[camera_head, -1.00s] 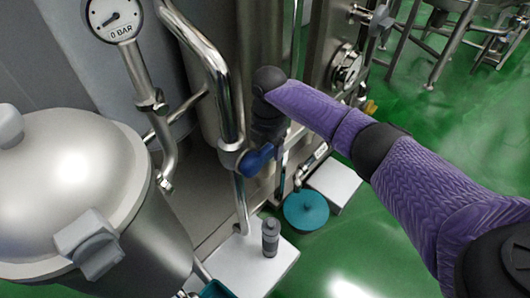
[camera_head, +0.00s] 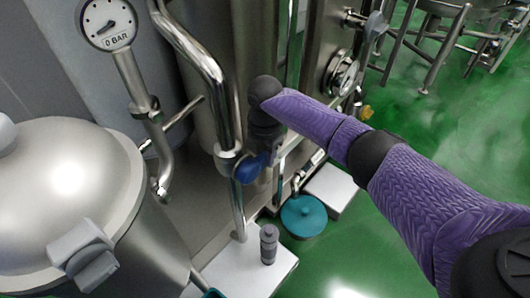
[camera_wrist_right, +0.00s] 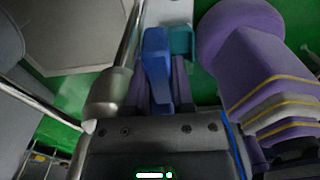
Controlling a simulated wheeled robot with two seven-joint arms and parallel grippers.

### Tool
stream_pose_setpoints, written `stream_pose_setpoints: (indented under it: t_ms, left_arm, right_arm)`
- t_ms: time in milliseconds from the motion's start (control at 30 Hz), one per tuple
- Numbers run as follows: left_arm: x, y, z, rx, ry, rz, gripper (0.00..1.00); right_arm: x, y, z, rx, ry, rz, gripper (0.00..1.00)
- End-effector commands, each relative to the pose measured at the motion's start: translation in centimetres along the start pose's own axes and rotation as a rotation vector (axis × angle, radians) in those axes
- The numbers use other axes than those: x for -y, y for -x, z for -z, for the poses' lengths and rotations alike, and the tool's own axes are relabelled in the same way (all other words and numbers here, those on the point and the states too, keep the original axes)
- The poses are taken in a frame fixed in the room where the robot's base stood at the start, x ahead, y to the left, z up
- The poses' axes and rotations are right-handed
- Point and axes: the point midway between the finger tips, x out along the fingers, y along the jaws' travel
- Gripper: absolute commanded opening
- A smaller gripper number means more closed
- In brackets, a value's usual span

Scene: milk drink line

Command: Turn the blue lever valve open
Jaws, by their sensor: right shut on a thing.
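The blue lever (camera_head: 246,170) is on a valve (camera_head: 226,157) in the vertical steel pipe, left of centre in the head view. My right gripper (camera_head: 262,160) reaches down beside the pipe from the right and is at the lever. In the right wrist view the blue lever (camera_wrist_right: 156,65) lies between the two fingers of my right gripper (camera_wrist_right: 157,85), which is shut on it. The forearm hides part of the steel equipment behind. My left gripper is in neither view.
A pressure gauge (camera_head: 108,22) stands at upper left, above a lidded steel vessel (camera_head: 70,190). A grey bottle-like object (camera_head: 269,243) stands on a white platform (camera_head: 227,270) below the valve. A teal round object (camera_head: 303,215) is on the green floor, which is open at right.

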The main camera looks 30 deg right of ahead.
Motion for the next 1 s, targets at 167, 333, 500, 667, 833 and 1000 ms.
stream_pose_setpoints:
  t_ms: [167,333,500,667,833,1000]
  left_arm:
    - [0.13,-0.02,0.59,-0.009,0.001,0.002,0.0]
    - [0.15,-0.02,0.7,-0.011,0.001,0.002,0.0]
    - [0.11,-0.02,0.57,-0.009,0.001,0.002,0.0]
    - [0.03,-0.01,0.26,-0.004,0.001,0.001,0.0]
    - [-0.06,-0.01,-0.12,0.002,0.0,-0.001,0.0]
    - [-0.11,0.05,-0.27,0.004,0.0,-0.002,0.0]
  right_arm:
    - [0.02,-0.03,0.03,-0.001,0.0,0.001,0.0]
    - [0.02,-0.04,0.03,-0.001,0.0,0.001,0.0]
    - [0.02,-0.05,0.04,-0.001,0.0,0.001,0.0]
    - [0.03,-0.05,0.04,-0.001,0.0,0.002,0.0]
    - [0.03,-0.06,0.04,-0.001,0.0,0.002,0.0]
    - [0.03,-0.02,0.05,0.001,0.001,0.002,0.0]
